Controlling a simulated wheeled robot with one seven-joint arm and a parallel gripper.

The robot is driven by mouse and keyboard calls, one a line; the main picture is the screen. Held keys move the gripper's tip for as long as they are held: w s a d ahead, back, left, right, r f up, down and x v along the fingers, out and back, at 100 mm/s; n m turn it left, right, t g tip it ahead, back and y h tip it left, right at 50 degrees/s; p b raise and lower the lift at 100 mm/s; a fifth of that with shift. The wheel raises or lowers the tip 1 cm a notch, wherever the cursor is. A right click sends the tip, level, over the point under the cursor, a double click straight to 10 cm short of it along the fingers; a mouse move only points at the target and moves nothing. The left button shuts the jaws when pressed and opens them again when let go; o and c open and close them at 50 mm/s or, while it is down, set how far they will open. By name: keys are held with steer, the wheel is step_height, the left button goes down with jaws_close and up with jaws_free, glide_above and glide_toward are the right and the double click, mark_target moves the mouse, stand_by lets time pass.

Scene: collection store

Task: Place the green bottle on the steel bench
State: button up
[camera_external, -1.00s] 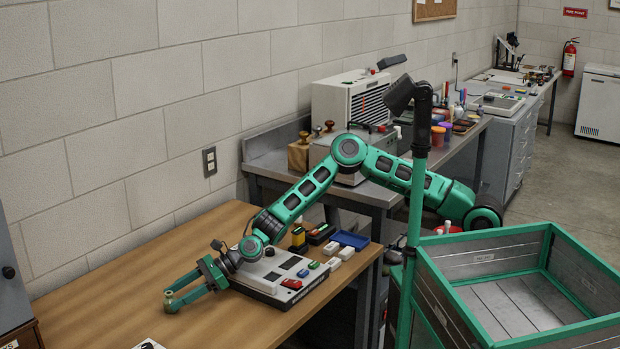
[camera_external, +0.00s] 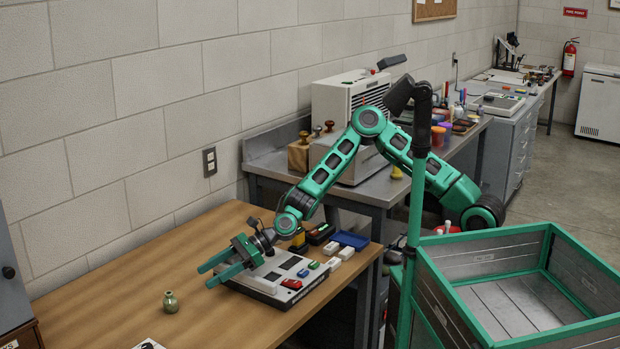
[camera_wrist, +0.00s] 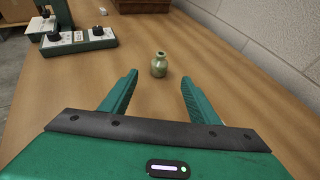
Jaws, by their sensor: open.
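The small green bottle (camera_external: 171,302) stands upright on the wooden table (camera_external: 120,290). In the wrist view the bottle (camera_wrist: 159,65) is ahead of the fingertips, between their lines and apart from them. My gripper (camera_external: 218,272) is open and empty, above the table to the right of the bottle and beside the grey device; it also shows in the wrist view (camera_wrist: 158,88). The steel bench (camera_external: 262,166) stands behind the wooden table, along the wall, with a raised back edge.
A grey device (camera_external: 262,290) with small coloured boxes and a blue tray (camera_external: 349,240) fills the table's right end. The bench holds a white-grey machine (camera_external: 350,105), wooden-handled stamps and several jars (camera_external: 437,136). A green-framed crate (camera_external: 480,257) is at the right.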

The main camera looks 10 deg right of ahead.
steer(key=shift+d, duration=0.1)
stand_by(0.3)
step_height(320, 180, up, 3)
glide_above(173, 296)
steer(key=w+d, duration=0.2)
steer(key=d, duration=0.1)
steer(key=f, duration=0.6)
steer(key=shift+s+d+f, duration=0.15)
steer(key=shift+s, duration=0.05)
steer(key=shift+f+x, duration=0.1)
steer(key=shift+x, duration=1.2)
steer(key=shift+f+x, duration=0.15)
steer(key=shift+x, duration=1.2)
steer(key=shift+d, duration=0.1)
steer(key=shift+c, duration=0.5)
steer(key=shift+w, duration=0.1)
steer(key=c, duration=1.2)
steer(key=shift+r, duration=0.15)
